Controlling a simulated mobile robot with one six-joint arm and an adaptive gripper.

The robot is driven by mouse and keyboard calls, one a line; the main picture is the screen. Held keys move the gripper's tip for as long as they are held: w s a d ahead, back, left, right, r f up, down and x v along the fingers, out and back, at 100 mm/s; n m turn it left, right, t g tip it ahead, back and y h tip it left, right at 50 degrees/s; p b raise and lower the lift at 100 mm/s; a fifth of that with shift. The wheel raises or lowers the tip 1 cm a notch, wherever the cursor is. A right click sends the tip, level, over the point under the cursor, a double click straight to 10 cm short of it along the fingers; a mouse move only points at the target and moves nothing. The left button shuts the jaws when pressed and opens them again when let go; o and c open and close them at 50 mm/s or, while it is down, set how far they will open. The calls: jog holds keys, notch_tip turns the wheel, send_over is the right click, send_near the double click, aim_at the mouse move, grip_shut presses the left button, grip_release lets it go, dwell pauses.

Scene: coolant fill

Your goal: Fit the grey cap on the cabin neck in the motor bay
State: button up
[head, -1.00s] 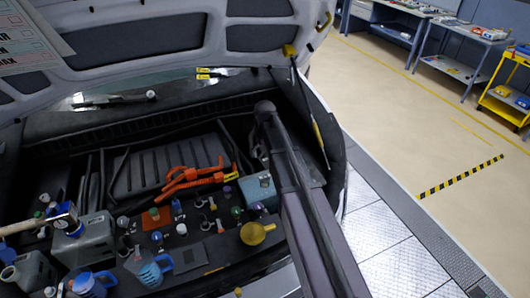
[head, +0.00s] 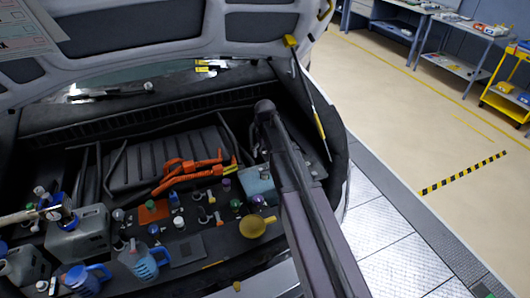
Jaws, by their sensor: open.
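The open motor bay (head: 170,165) fills the left and middle of the head view. At this size I cannot tell which is the grey cap or which is the cabin neck. My arm (head: 300,210) reaches in from the lower right, with its bend over the right of the bay. My gripper cannot be made out; the arm seems to hide it.
A yellow funnel-like dish (head: 255,227), blue jugs (head: 145,262), grey containers (head: 80,238) and a pale blue box (head: 258,182) crowd the ledge. Orange cables (head: 190,170) lie behind. The raised hood (head: 150,35) and its prop (head: 308,90) bound the space.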

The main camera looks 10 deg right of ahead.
aim_at(265, 168)
jog(key=shift+f+b, duration=4.3)
jog(key=shift+f, duration=0.35)
jog(key=c, duration=0.9)
jog(key=o, duration=0.3)
jog(key=shift+c, duration=1.1)
jog(key=shift+m, duration=1.6)
